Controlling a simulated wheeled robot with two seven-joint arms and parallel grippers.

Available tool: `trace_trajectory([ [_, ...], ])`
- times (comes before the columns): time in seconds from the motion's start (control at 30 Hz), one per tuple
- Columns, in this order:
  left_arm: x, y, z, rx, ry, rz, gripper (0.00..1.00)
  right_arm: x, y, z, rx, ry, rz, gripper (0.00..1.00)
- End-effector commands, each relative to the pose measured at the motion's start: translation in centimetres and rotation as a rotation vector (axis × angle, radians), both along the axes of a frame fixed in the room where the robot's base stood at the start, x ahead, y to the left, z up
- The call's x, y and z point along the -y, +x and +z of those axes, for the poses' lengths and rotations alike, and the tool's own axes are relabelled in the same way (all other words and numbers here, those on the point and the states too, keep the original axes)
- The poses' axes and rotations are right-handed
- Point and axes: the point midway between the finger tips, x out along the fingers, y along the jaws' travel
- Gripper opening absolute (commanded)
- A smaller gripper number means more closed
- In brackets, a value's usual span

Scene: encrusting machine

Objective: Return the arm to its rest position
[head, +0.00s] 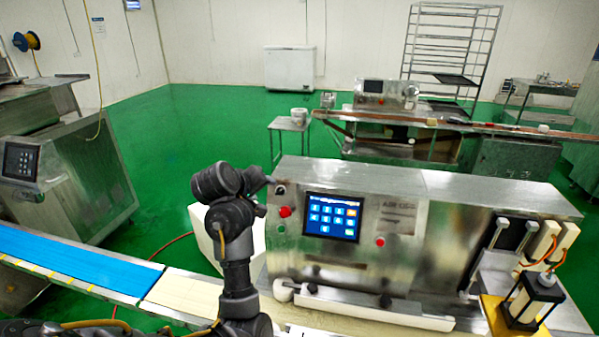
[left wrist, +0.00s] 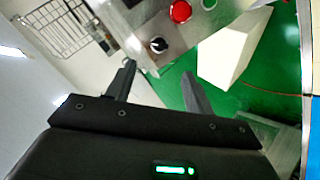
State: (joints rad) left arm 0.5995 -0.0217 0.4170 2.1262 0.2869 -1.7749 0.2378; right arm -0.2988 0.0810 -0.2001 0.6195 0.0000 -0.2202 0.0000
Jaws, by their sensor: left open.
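My left arm rises in front of the encrusting machine (head: 455,190) in the head view, bent at the top. My left gripper (head: 267,182) points right, at the upper left corner of the machine's front. In the left wrist view my left gripper (left wrist: 159,69) is open, with its two dark fingers apart and nothing between them. A black rotary knob (left wrist: 158,45) lies just beyond the fingertips, apart from them as far as I can tell. The knob also shows in the head view (head: 281,189). My right gripper is not in view.
A red button (head: 285,212) and a lit blue touchscreen (head: 331,217) are on the machine's front. A conveyor with a blue belt (head: 75,262) runs along the lower left. A white block (head: 205,232) stands behind my arm. Green floor (head: 180,150) is open behind.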

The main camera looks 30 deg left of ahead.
Motion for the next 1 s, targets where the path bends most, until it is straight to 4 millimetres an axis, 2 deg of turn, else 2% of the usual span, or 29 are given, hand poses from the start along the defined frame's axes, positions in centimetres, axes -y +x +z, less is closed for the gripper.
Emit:
trace_trajectory([
  [0.17, 0.1, 0.0, -0.2, -0.003, 0.003, -0.003, 0.53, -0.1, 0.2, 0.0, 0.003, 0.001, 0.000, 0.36],
  [0.23, 0.3, -0.3, -1.0, -0.020, 0.021, -0.012, 0.53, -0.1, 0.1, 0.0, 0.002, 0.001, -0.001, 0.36],
  [0.27, 0.5, -0.6, -1.7, -0.031, 0.036, -0.019, 0.53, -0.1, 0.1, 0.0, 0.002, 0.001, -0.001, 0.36],
  [0.37, 1.5, -2.3, -5.2, -0.100, 0.120, -0.066, 0.53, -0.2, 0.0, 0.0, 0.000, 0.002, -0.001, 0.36],
  [0.47, 3.2, -5.6, -10.4, -0.202, 0.243, -0.156, 0.53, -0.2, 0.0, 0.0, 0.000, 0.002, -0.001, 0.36],
  [0.6, 6.5, -12.0, -17.6, -0.347, 0.408, -0.340, 0.53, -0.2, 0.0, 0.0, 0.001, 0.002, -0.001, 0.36],
  [0.7, 8.9, -16.9, -21.4, -0.428, 0.486, -0.477, 0.53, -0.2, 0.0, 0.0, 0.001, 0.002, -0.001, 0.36],
  [0.8, 10.9, -21.0, -24.0, -0.484, 0.532, -0.594, 0.53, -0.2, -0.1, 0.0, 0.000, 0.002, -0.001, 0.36],
  [1.0, 14.0, -28.0, -27.0, -0.558, 0.575, -0.780, 0.53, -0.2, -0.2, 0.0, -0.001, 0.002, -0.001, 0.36],
])
